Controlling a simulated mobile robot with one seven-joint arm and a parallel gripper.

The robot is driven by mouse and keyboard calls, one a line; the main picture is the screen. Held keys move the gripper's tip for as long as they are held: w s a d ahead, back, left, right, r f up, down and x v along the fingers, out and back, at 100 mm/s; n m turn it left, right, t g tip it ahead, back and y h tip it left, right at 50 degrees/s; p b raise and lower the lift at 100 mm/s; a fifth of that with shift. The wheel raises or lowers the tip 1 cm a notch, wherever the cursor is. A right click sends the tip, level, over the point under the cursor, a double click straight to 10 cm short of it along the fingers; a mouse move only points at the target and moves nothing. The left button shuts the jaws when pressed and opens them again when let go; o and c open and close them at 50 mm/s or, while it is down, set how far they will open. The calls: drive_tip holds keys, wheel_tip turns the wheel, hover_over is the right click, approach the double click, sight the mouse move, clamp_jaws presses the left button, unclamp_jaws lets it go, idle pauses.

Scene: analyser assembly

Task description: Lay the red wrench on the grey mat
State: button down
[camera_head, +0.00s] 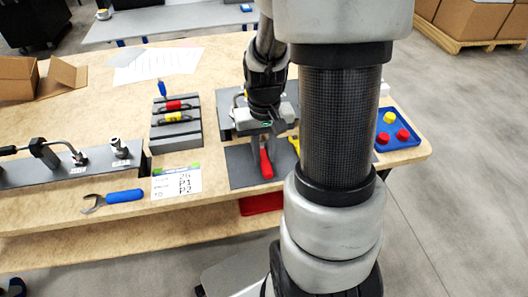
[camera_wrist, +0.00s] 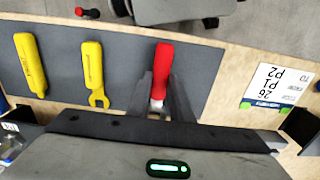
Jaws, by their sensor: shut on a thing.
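The red wrench (camera_head: 266,163) is held in my gripper (camera_head: 265,136), with its red handle pointing toward the front of the table. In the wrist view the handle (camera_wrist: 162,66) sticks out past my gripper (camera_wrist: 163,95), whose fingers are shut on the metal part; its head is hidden. The wrench is over the right part of the grey mat (camera_wrist: 215,70) in that view. The mat also shows in the head view (camera_head: 241,168), partly behind my arm. I cannot tell whether the wrench touches it.
A yellow wrench (camera_wrist: 94,72) and a yellow-handled tool (camera_wrist: 31,65) lie on the mat. A printed card (camera_head: 176,182), a blue-handled wrench (camera_head: 113,199) and a grey rack (camera_head: 175,122) are to the left. A blue tray (camera_head: 398,142) is at the right.

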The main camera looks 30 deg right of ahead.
drive_tip(key=shift+f+b, duration=0.3)
drive_tip(key=shift+f, duration=0.1)
drive_tip(key=c, duration=1.5)
unclamp_jaws()
wheel_tip(320, 180, up, 18)
drive_tip(key=p, duration=0.5)
drive_tip(key=shift+f, duration=0.25)
